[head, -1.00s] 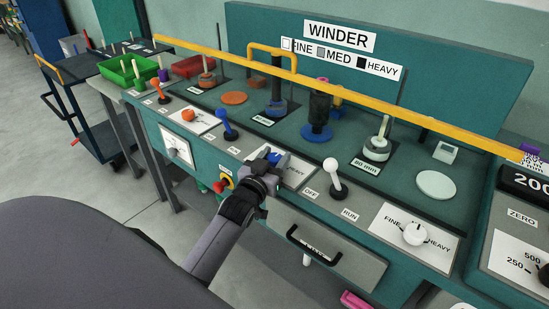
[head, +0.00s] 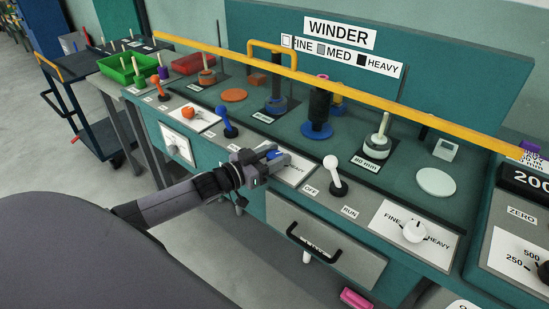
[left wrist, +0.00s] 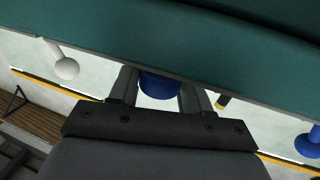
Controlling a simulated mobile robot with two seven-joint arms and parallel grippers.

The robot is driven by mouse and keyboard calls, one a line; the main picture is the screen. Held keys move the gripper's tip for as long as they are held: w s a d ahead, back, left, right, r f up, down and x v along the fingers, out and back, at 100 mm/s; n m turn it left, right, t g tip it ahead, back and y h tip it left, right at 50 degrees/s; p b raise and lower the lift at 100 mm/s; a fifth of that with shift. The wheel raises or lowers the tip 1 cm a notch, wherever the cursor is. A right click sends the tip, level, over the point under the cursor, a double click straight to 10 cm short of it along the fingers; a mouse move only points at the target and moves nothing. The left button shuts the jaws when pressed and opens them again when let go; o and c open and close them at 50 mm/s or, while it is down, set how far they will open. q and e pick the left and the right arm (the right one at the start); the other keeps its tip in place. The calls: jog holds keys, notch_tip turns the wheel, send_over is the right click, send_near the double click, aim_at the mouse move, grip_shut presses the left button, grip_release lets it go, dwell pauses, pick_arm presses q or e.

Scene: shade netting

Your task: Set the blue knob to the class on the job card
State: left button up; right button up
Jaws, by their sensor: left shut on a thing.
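The blue knob (head: 274,155) sits on a white dial plate (head: 297,173) on the winder's front panel. Part of a word ending like "HEAVY" shows at the plate's right; my gripper hides the rest and the pointer. My left gripper (head: 268,153) is shut on the knob, reaching in from the left. In the left wrist view the blue knob (left wrist: 160,85) is between the two fingers (left wrist: 158,92). The sign (head: 341,68) pairs white with FINE, grey with MED and black with HEAVY. I cannot pick out a job card for certain. My right gripper is not in view.
A white-handled lever (head: 334,175) stands right of the knob, a blue lever (head: 225,121) to its left. A white FINE–HEAVY knob (head: 414,231) is further right. A yellow rail (head: 350,82) runs across above the bench. A drawer with a black handle (head: 313,245) is below.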

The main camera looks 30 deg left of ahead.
pick_arm(q)
jog(key=m+g+h+b, duration=0.1)
jog(key=h, duration=0.1)
jog(key=m+g+h+b, duration=0.1)
jog(key=m+h+b, duration=0.1)
jog(key=shift+a+f+m+h, duration=0.15)
jog(key=shift+m+h, duration=0.15)
jog(key=shift+h, duration=0.1)
jog(key=shift+m+g+h+b, duration=0.8)
jog(key=shift+g+h+b, duration=0.15)
jog(key=shift+g+h, duration=0.05)
jog(key=shift+m+g+h+b, duration=0.4)
jog(key=shift+g+h, duration=0.1)
jog(key=shift+g, duration=0.1)
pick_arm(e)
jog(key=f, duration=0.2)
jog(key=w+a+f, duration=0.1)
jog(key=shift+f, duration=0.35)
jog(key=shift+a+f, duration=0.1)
pick_arm(q)
jog(key=o, duration=1)
jog(key=shift+c, duration=0.2)
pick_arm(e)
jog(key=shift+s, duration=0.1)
pick_arm(q)
jog(key=v, duration=0.7)
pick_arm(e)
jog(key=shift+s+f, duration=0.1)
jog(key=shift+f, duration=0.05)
